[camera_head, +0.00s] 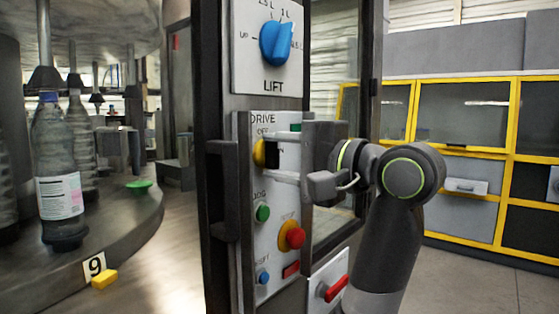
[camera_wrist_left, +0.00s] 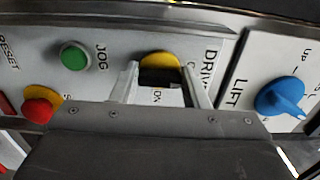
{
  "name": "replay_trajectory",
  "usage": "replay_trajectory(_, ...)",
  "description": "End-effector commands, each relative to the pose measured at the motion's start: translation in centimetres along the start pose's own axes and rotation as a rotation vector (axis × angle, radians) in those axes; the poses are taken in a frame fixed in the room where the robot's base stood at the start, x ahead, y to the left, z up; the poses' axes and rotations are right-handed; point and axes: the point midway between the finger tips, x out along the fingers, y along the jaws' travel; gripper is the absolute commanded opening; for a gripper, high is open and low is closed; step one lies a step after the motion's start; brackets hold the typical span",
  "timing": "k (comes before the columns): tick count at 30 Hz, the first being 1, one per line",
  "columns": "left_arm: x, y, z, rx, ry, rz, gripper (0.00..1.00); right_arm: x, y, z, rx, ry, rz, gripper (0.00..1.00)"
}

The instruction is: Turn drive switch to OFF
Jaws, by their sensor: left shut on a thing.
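The drive switch (camera_head: 259,153) has a yellow round base and a black handle, on the grey control panel under the DRIVE and OFF labels. It also shows in the left wrist view (camera_wrist_left: 160,59), with an ON label partly visible below it. My left gripper (camera_head: 277,160) reaches the panel from the right in the head view. In the left wrist view its fingers (camera_wrist_left: 160,82) stand on either side of the black handle and are shut on it. The fingers partly hide the handle, so I cannot tell which label it points to. My right gripper is not in view.
The blue LIFT knob (camera_head: 276,43) is above. The green JOG button (camera_head: 262,212), red stop button (camera_head: 292,235) and blue reset button (camera_head: 263,276) are below. A dark vertical handle (camera_head: 222,190) stands left of the panel. A red-handled switch (camera_head: 335,288) is lower right.

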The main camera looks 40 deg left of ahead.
Motion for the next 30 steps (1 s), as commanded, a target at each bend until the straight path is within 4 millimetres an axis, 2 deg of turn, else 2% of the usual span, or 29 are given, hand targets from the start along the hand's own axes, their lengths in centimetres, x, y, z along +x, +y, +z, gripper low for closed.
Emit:
replay_trajectory(5, 0.0, 0.1, 0.0, -0.021, 0.0, 0.002, 0.18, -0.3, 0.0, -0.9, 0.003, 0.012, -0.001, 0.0)
replay_trajectory(16, 0.0, 0.1, 0.0, -0.024, 0.0, 0.003, 0.18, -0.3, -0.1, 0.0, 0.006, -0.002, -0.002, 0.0)
replay_trajectory(17, 0.0, 0.1, 0.0, -0.024, 0.0, 0.002, 0.45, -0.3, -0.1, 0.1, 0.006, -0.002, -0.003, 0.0)
replay_trajectory(21, 0.0, 0.1, 0.0, -0.023, 0.0, 0.002, 0.63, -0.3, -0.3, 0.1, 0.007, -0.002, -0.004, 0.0)
replay_trajectory(30, 0.0, 0.1, 0.0, -0.022, 0.0, 0.001, 0.63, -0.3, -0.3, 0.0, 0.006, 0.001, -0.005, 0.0)
